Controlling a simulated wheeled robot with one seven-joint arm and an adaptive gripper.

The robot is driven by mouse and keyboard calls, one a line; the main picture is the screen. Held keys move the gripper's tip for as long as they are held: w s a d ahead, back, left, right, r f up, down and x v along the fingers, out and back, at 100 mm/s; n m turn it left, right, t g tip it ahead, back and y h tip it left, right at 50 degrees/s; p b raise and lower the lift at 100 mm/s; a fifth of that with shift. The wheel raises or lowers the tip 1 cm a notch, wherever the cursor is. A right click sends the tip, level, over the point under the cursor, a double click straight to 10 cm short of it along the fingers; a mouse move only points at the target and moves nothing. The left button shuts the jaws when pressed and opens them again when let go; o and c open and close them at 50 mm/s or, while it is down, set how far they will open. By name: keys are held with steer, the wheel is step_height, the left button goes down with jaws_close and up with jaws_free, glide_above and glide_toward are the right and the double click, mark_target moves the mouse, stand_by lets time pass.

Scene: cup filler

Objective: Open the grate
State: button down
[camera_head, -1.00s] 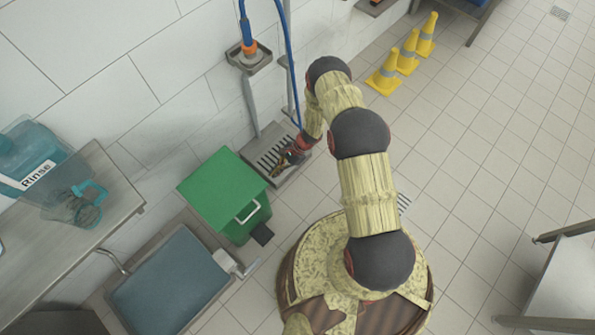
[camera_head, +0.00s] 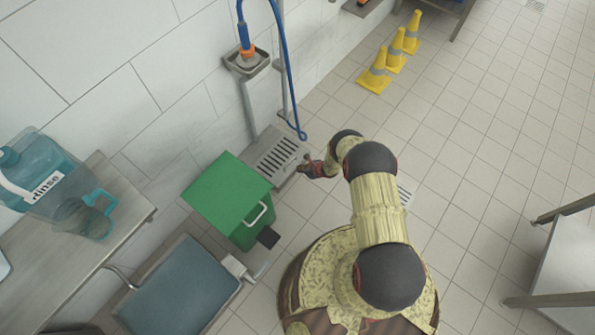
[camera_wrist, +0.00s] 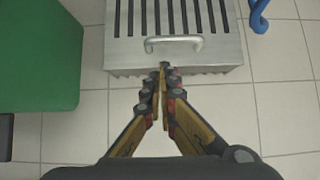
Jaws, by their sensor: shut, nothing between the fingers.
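The slotted metal grate (camera_head: 277,157) covers a low metal unit against the wall, below the blue hose. In the wrist view the grate (camera_wrist: 218,45) lies flat, with dark slots and a metal bar handle (camera_wrist: 174,42) across its near side. My gripper (camera_wrist: 164,68) is shut and empty, its fingertips pointing at the near edge of the grate, just short of the handle in the picture. In the head view my gripper (camera_head: 304,166) is at the right side of the grate. Whether the fingertips touch the edge, I cannot tell.
A green lidded bin (camera_head: 228,192) stands beside the grate, left of my gripper. A blue hose (camera_head: 290,80) hangs near it. A sink (camera_head: 180,285) and a counter with a rinse jug (camera_head: 45,180) are at left.

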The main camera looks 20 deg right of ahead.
mark_target(288, 170)
steer(key=b+x, duration=0.5)
steer(key=x, duration=0.4)
steer(key=shift+a+f, duration=0.1)
